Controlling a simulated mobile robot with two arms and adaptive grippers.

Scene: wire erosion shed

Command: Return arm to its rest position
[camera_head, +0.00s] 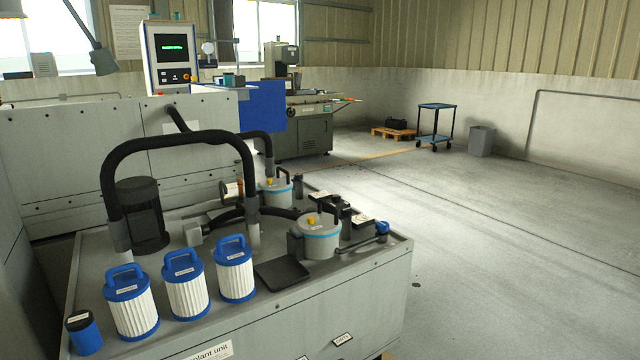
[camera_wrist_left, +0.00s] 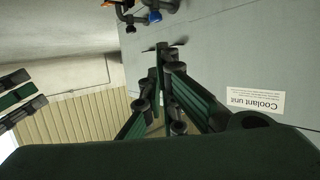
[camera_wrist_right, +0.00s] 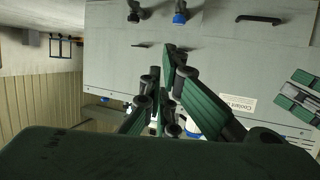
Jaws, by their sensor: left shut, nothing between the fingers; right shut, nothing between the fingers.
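My left gripper (camera_wrist_left: 162,62) shows in the left wrist view with its dark green fingers together and nothing between them. My right gripper (camera_wrist_right: 165,65) shows in the right wrist view, also shut and empty. Both are in front of the grey coolant unit (camera_head: 330,300), whose front and label (camera_wrist_left: 255,101) appear upside down in the wrist views. Neither gripper nor arm shows in the head view. Dark green parts of my other arm show at the left edge of the left wrist view and the right edge of the right wrist view.
The unit's top carries several white-and-blue filter cartridges (camera_head: 187,288), a blue-and-black cylinder (camera_head: 84,334), grey lidded housings (camera_head: 318,240), a black tray (camera_head: 282,273) and a thick black hose (camera_head: 180,138). Open floor (camera_head: 500,260) lies to the right. A blue cart (camera_head: 436,124) stands farther back.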

